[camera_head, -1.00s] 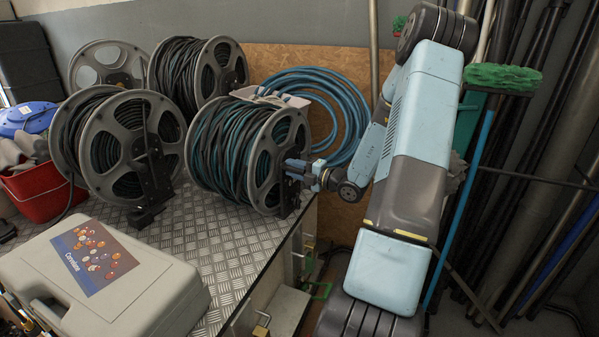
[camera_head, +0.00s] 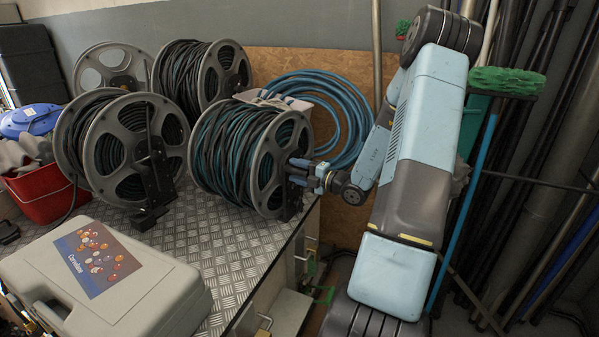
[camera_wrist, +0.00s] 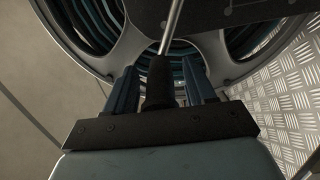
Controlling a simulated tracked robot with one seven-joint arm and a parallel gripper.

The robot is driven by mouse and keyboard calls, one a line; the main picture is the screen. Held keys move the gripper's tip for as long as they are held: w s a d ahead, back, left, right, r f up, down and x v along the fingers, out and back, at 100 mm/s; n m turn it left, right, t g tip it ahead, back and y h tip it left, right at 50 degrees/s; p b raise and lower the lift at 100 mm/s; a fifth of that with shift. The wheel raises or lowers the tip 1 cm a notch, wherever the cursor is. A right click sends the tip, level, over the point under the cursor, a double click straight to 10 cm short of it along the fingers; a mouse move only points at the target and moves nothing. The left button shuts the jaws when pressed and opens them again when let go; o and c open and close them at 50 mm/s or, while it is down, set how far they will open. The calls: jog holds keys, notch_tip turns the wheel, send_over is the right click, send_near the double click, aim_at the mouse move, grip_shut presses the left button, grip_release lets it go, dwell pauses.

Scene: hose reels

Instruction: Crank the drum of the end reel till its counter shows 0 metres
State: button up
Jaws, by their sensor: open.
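The end reel (camera_head: 245,150) stands at the right end of the metal worktop, its drum wound with dark and teal hose between grey spoked flanges. My gripper (camera_head: 298,172) is at its right-hand flange. In the wrist view my gripper (camera_wrist: 160,82) is open, with one blue finger on each side of a black crank grip (camera_wrist: 160,80). The grip lies between the fingers with small gaps visible, so it does not look clamped. A thin metal rod runs up from the grip across the flange. The counter's reading cannot be seen in either view.
Another wound reel (camera_head: 100,150) stands to the left, with more reels behind. A grey case (camera_head: 150,300) lies at the front of the chequered worktop (camera_head: 235,255). A blue hose coil (camera_head: 350,125) is behind the end reel. Poles and a green broom (camera_head: 505,80) stand right.

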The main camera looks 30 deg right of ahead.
jog(key=shift+s+d, duration=0.1)
jog(key=v, duration=1.3)
jog(key=shift+s+d, duration=0.15)
jog(key=shift+s, duration=0.1)
jog(key=shift+f, duration=0.1)
jog(key=s+a+r+n+g, duration=0.2)
jog(key=a+r+n+g, duration=0.15)
jog(key=a+n, duration=0.4)
jog(key=s+a+r+n+g, duration=0.3)
jog(key=a+n+g, duration=0.2)
jog(key=a+n, duration=0.25)
jog(key=s+a+r+n+g, duration=0.2)
jog(key=a+r+n+g, duration=0.15)
jog(key=a+n, duration=0.45)
jog(key=s+a+r+n+t+h, duration=0.1)
jog(key=s+r+n+h, duration=0.8)
jog(key=n, duration=1.6)
jog(key=shift+s+r+t, duration=0.6)
jog(key=shift+s+r, duration=0.8)
jog(key=shift+s, duration=1)
